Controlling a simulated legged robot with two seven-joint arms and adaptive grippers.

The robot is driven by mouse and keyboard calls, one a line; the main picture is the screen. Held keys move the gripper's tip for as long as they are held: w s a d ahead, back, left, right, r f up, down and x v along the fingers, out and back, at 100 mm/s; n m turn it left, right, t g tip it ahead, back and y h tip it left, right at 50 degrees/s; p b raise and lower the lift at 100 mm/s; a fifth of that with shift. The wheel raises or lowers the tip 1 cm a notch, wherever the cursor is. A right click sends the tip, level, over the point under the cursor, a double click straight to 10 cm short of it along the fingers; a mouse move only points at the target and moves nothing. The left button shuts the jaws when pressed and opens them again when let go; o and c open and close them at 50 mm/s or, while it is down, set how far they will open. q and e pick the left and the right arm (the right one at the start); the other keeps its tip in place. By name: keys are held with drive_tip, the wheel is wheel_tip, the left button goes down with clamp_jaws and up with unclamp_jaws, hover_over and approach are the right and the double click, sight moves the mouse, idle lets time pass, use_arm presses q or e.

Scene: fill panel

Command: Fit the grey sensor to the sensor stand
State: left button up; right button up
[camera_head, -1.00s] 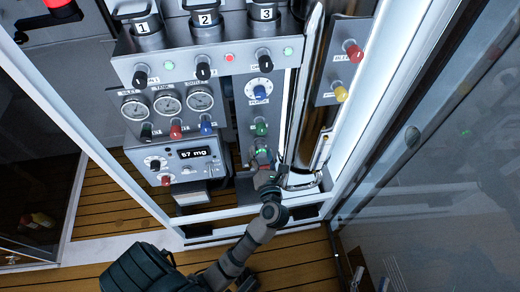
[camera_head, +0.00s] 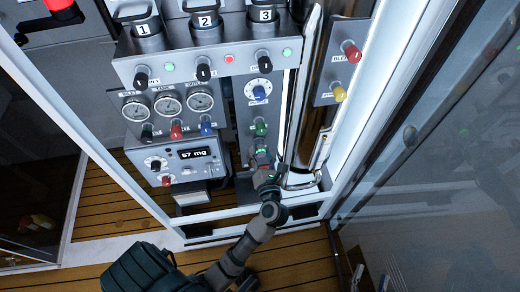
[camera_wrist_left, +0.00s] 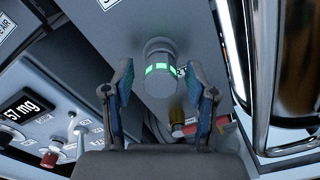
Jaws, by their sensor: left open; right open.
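The grey sensor appears to be the short grey cylinder with a glowing green ring in the left wrist view (camera_wrist_left: 160,68). It sits against a flat grey face, which seems to be the sensor stand (camera_wrist_left: 185,25). Its green ring also shows in the head view (camera_head: 262,151), low on the narrow panel left of the shiny tube. My left gripper (camera_wrist_left: 160,92) is open and empty, its two blue-padded fingers apart on either side of the cylinder's near end. In the head view my left gripper (camera_head: 263,168) is just below the ring, partly hidden. My right gripper is not in view.
A tall shiny tube (camera_head: 306,95) stands close right of my gripper. A box reading 57 mg (camera_head: 185,160) is at the left, under several gauges. Coloured knobs and a red-and-yellow part (camera_wrist_left: 183,125) are nearby. A white frame rail (camera_head: 225,213) crosses below the panel.

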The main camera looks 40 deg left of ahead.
sight(261, 156)
idle(0.9)
use_arm(q)
clamp_jaws()
drive_tip(key=shift+d, duration=0.1)
drive_tip(key=shift+p+v, duration=0.3)
drive_tip(key=shift+v, duration=2.65)
